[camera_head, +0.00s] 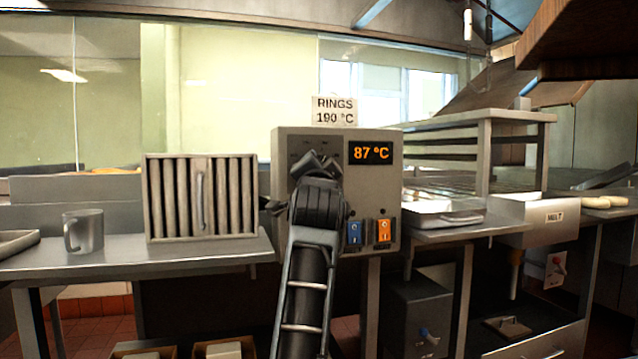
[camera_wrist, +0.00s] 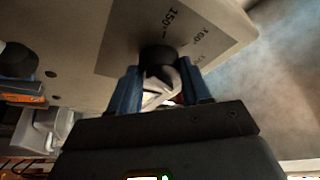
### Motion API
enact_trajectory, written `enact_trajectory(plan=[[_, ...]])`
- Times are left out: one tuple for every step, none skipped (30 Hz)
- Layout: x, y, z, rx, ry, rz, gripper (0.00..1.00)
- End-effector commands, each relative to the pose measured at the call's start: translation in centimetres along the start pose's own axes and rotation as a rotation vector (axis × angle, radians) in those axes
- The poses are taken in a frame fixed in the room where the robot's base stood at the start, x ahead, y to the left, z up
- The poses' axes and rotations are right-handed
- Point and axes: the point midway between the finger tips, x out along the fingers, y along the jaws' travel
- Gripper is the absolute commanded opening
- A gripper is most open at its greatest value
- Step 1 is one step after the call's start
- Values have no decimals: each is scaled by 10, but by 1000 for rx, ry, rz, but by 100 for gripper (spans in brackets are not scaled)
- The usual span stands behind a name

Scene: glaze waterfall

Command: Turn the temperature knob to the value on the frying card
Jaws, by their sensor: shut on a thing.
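The frying card (camera_head: 334,111) stands on top of the grey control box (camera_head: 285,145) and reads RINGS 190 °C. The orange display (camera_head: 370,153) on the box shows 87 °C. In the head view my gripper (camera_head: 316,163) is against the left part of the box face and hides the knob. In the wrist view the dark temperature knob (camera_wrist: 158,57) sits between the two blue-grey fingers of my gripper (camera_wrist: 160,88), which is shut on it. Dial marks 150 and 160 show beside the knob; I cannot tell the knob's pointer direction.
A blue switch (camera_head: 354,233) and an orange switch (camera_head: 384,231) sit low on the box, right of my arm. A slatted metal panel (camera_head: 248,198) and a metal mug (camera_head: 83,231) stand on the left counter. A lidded tray (camera_head: 441,214) lies at right.

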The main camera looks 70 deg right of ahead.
Motion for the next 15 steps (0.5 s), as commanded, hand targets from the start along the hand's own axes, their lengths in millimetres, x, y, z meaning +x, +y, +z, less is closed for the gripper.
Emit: enact_trajectory(plan=[[-1,2,4,44,-3,18,17],[0,2,3,70,-3,30,17],[0,1,4,105,-4,45,17],[0,0,3,132,-4,55,17],[0,1,3,157,-3,67,17],[0,0,3,193,-4,81,17],[0,-1,2,219,-4,92,17],[0,-1,2,245,-3,104,17],[0,-2,2,278,-4,117,17],[0,-2,2,303,-4,128,17],[0,-2,2,327,-4,139,17],[0,-2,2,358,-4,152,17],[0,-3,2,382,-4,161,17],[1,-3,1,404,-4,171,17],[1,-3,1,432,-4,184,17]])
